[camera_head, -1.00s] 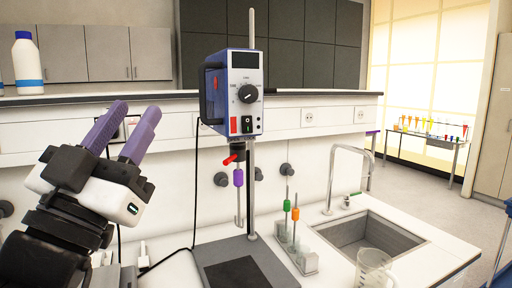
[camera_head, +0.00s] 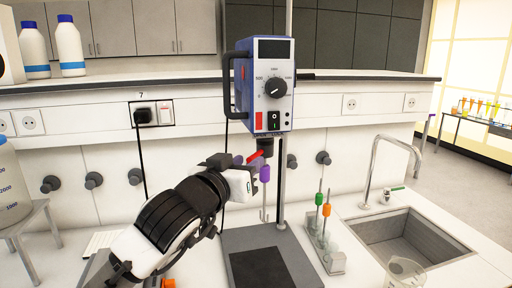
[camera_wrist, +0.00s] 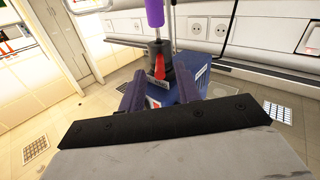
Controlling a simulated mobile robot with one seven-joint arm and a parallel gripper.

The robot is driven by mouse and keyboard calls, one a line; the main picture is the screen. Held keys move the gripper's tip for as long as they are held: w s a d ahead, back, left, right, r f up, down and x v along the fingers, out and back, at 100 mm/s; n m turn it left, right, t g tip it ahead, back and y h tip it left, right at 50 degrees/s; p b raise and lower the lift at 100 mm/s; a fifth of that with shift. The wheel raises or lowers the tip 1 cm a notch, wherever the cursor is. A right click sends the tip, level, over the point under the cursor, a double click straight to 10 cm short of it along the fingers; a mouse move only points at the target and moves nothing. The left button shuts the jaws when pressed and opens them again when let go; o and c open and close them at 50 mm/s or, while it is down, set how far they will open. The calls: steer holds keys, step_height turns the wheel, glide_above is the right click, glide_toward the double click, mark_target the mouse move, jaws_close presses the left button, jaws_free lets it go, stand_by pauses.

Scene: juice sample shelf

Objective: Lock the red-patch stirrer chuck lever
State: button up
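The stirrer (camera_head: 271,62) is a blue box with a grey front, a dial and a red patch (camera_head: 259,121) at its lower left. Below it is a dark chuck (camera_head: 292,146) with a red lever (camera_head: 257,155), pointing left and slightly down. A purple-collared stirring rod (camera_head: 265,173) hangs from the chuck. My gripper (camera_head: 247,163) is just left of the chuck, beside the lever. In the wrist view its two purple fingers (camera_wrist: 160,88) are apart, with the red lever (camera_wrist: 159,68) showing in the gap. Contact cannot be told.
The stirrer's base plate (camera_head: 262,270) stands on the bench. A rack with green and orange stirrers (camera_head: 325,253) is to its right, then a sink (camera_head: 405,238) and a clear beaker (camera_head: 403,272). A shelf ledge (camera_head: 120,98) runs behind. A large bottle (camera_head: 10,185) stands left.

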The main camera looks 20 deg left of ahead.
mark_target(261, 151)
steer(key=w, duration=0.1)
steer(key=w+p, duration=0.1)
steer(key=w, duration=0.3)
steer(key=shift+d, duration=0.25)
jaws_close()
